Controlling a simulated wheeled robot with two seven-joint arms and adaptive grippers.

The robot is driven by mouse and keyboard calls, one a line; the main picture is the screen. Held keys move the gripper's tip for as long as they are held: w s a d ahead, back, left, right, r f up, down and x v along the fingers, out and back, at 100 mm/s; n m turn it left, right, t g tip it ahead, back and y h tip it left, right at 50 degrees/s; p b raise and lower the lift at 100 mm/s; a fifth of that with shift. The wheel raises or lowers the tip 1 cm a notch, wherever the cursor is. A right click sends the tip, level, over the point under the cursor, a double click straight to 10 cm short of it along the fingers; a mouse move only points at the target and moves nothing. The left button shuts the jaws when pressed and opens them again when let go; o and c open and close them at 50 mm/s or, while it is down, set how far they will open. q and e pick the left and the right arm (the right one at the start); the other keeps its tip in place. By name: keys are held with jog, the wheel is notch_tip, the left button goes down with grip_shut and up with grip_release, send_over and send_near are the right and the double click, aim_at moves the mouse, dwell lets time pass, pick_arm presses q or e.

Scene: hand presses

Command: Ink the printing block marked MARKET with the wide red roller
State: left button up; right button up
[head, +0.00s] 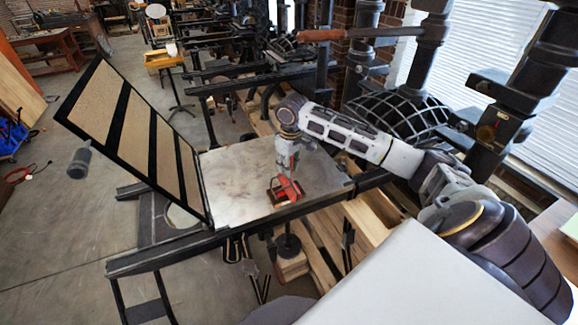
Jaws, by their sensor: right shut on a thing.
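My right gripper (287,172) points down over the grey metal press bed (235,182), shut on a red roller (287,191). The roller is low at the right part of the bed; I cannot tell whether it touches what is under it. A small dark and brownish edge shows beneath the roller, but no block marked MARKET can be made out and no lettering is readable. My left gripper is not in view.
The hinged frame (125,105) with tan panels stands tilted open at the bed's left. Dark rails (230,237) run along the bed's front. The black press ironwork (397,115) rises behind my right arm. A pale surface (420,275) fills the lower right.

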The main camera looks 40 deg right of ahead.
jog(key=shift+w+a, duration=0.2)
jog(key=shift+a, duration=0.55)
jog(key=shift+w+a, duration=0.2)
jog(key=shift+a, duration=0.5)
jog(key=shift+r, duration=0.1)
jog(key=shift+w+a, duration=0.2)
jog(key=shift+a, duration=0.65)
jog(key=shift+w+a, duration=0.15)
jog(key=shift+a, duration=0.65)
jog(key=shift+r, duration=2.45)
jog(key=shift+f, duration=0.1)
